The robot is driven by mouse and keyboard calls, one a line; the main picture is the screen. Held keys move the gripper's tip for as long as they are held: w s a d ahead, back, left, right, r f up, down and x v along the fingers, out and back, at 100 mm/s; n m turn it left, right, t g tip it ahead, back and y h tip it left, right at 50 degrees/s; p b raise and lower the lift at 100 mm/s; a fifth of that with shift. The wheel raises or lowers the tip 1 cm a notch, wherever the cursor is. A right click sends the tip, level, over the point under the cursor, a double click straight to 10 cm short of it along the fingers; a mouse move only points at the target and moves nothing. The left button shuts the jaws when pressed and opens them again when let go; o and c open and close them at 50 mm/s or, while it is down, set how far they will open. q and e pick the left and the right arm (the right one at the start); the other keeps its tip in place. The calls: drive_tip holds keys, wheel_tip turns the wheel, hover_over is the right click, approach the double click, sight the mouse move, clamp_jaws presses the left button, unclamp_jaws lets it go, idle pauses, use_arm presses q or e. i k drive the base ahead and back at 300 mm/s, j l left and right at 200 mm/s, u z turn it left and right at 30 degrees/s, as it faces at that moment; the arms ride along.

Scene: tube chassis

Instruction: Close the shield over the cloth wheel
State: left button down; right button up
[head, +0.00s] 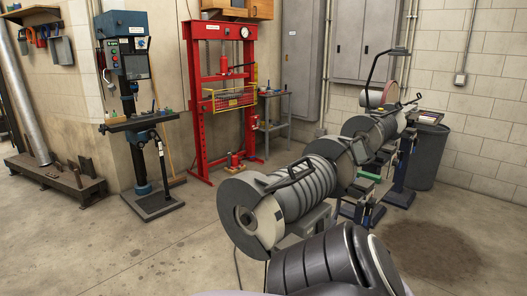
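A row of grey grinding or polishing machines stands right of centre. The nearest machine (300,190) has a large grey disc-shaped end (238,217), a ribbed grey drum-like cover and a black bar handle (290,173) on top. A second grey rounded housing (365,130) stands behind it. At the far end a pinkish-brown wheel edge (391,93) shows beside a grey housing, with a raised black loop handle (384,62) above it. I cannot tell for sure which part is the cloth wheel or its shield. Neither gripper is in view.
A dark ribbed rounded form fills the bottom centre and hides some floor. A dark bin (428,155) stands right of the machines. A red press (222,95) and a drill press (130,90) stand at the back left. The left foreground floor is clear.

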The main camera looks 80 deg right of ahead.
sight(282, 183)
drive_tip(key=i+z, duration=0.45)
drive_tip(key=z, duration=0.25)
drive_tip(key=i+j+z, duration=0.1)
drive_tip(key=i+z, duration=0.4)
drive_tip(key=z, duration=0.2)
drive_tip(key=i+z, duration=0.1)
drive_tip(key=z, duration=0.25)
drive_tip(key=i+j+z, duration=0.1)
drive_tip(key=z, duration=0.3)
drive_tip(key=i+j+z, duration=0.1)
drive_tip(key=z, duration=0.25)
drive_tip(key=i+j+z, duration=0.1)
drive_tip(key=z, duration=0.3)
drive_tip(key=i+j+z, duration=0.1)
drive_tip(key=z, duration=0.25)
drive_tip(key=j, duration=0.05)
